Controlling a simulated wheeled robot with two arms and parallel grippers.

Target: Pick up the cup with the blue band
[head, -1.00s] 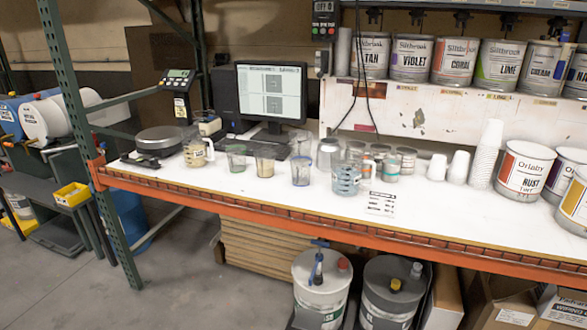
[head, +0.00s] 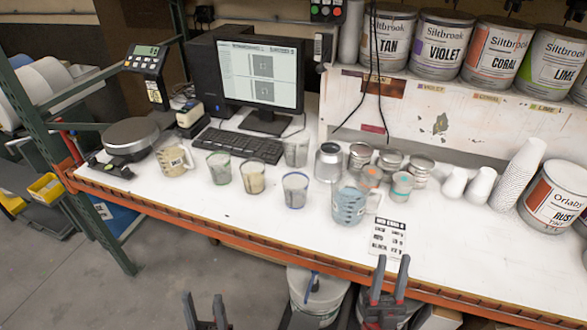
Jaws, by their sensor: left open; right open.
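The cup with the blue band (head: 295,191) stands upright on the white bench top, near its front edge, in the head view. It is clear with a bluish rim. A greenish cup (head: 219,168) and a yellowish cup (head: 251,176) stand to its left, and a greyish clear cup (head: 296,150) stands behind it. My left gripper (head: 203,297) is open and empty at the bottom of the view, in front of the bench and left of the blue-banded cup. My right gripper (head: 393,260) is open and empty, to the right of that cup, near the bench's front edge.
A larger blue-marked jug (head: 348,204) stands right of the blue-banded cup. Small tins (head: 389,160) and a grey metal can (head: 328,162) are behind it. A handled jug (head: 173,156) and a keyboard (head: 239,144) are to the left. The orange front beam (head: 215,227) edges the bench.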

